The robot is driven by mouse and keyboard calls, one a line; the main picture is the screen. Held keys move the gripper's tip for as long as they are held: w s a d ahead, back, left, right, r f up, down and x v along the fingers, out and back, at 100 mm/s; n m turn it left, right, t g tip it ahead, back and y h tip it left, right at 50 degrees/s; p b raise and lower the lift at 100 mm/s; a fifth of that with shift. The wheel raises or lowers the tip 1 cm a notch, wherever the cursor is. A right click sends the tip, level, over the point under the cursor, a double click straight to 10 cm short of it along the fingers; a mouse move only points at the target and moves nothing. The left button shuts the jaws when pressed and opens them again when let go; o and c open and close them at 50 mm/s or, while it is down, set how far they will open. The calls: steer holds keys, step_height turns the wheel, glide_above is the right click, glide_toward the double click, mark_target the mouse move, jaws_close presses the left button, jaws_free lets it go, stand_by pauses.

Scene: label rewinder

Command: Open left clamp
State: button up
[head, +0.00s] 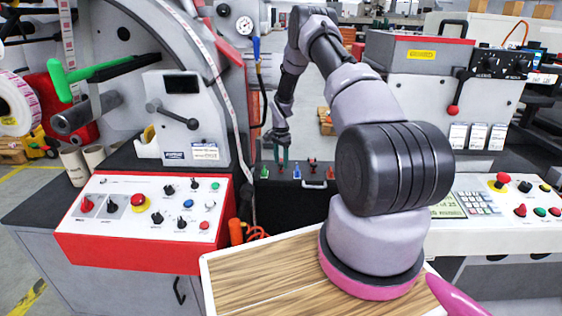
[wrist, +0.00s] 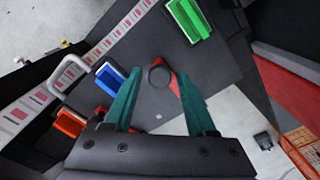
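The left clamp appears to be the small dark red lever (wrist: 160,75) with a rounded, dark-centred end, on the black panel between a green block and a blue block. In the head view only a small red bit of it (head: 281,169) shows below my fingers. My gripper (wrist: 158,92) is open, its two teal fingers on either side of the red lever in the wrist view. The right finger looks very close to the lever; I cannot tell whether it touches. In the head view my gripper (head: 282,155) points down at the panel.
A green block (head: 264,172) and a blue block (head: 297,172) flank the spot. Another red clamp (head: 313,165), a red block (head: 330,172) and a grey bar handle (head: 314,184) lie to the right. A printed label strip (wrist: 105,48) runs past the blocks.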

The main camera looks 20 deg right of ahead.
jaws_close()
stand_by(1.2)
